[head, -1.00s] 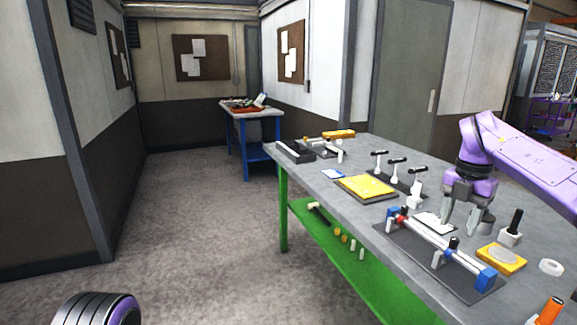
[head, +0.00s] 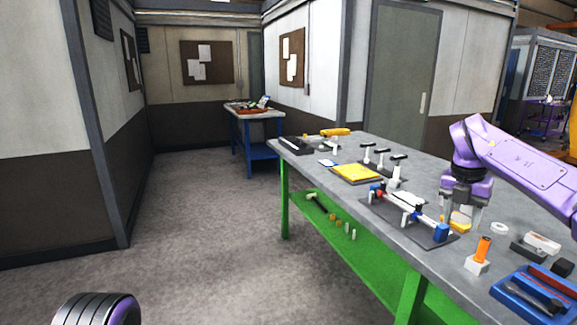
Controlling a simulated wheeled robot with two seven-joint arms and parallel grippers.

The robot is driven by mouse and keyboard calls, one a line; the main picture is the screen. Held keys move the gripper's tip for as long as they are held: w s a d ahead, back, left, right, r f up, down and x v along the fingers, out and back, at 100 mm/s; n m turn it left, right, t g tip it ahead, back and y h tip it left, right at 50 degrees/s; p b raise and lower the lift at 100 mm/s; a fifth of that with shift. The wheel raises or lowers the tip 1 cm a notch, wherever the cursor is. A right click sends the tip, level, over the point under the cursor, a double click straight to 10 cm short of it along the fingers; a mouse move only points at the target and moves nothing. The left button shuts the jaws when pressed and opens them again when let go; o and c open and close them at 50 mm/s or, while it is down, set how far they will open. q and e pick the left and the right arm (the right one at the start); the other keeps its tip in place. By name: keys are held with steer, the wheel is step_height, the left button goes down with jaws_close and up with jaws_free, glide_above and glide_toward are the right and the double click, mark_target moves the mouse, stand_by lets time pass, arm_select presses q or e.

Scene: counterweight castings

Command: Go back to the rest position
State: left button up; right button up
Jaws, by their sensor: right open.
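My right gripper (head: 460,218) points down over the grey top of the green-legged workbench (head: 440,268). Its two fingers are apart and nothing shows between them as held. A yellow block (head: 461,226) shows partly behind the fingers; I cannot tell how high the gripper is above it. The rail fixture (head: 411,214), with red and blue blocks on a dark plate, lies just left of the gripper. My left gripper is not in view.
Toggle clamps (head: 381,160) and a yellow plate (head: 356,173) lie further back on the bench. An orange-handled tool (head: 483,248) and a blue tray (head: 537,296) are at the near right. Open floor (head: 210,220) lies left. A blue bench (head: 262,155) stands behind.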

steer(key=w+a+f+n+t+h, duration=0.1)
steer(key=w+f+n+t+h, duration=0.1)
steer(key=f+n+h, duration=0.45)
steer(key=w+a+f+n+t+h, duration=0.1)
steer(key=a+f+n+t+h, duration=0.15)
steer(key=f+n, duration=0.6)
steer(key=s+a+f+n+t+y, duration=0.2)
steer(key=s+a+f+n, duration=0.1)
steer(key=f+n, duration=0.4)
steer(key=s+a+f+n+t+y, duration=0.1)
steer(key=s+a+f+n+t, duration=0.2)
steer(key=f, duration=0.6)
steer(key=s+a+f+n+g+y, duration=0.2)
steer(key=s+f+n+y, duration=0.1)
steer(key=s+f+n, duration=0.65)
steer(key=s+d+f+n+g, duration=0.1)
steer(key=s+f+n+g, duration=0.1)
steer(key=s, duration=1.1)
steer(key=s+d+f+n+g+y, duration=0.1)
steer(key=s+f+n+g, duration=0.1)
steer(key=s, duration=1.2)
step_height(320, 180, down, 2)
steer(key=shift+s+d+f+g, duration=0.15)
steer(key=shift+d+f+g, duration=0.1)
steer(key=shift+g, duration=0.3)
steer(key=shift+r, duration=0.1)
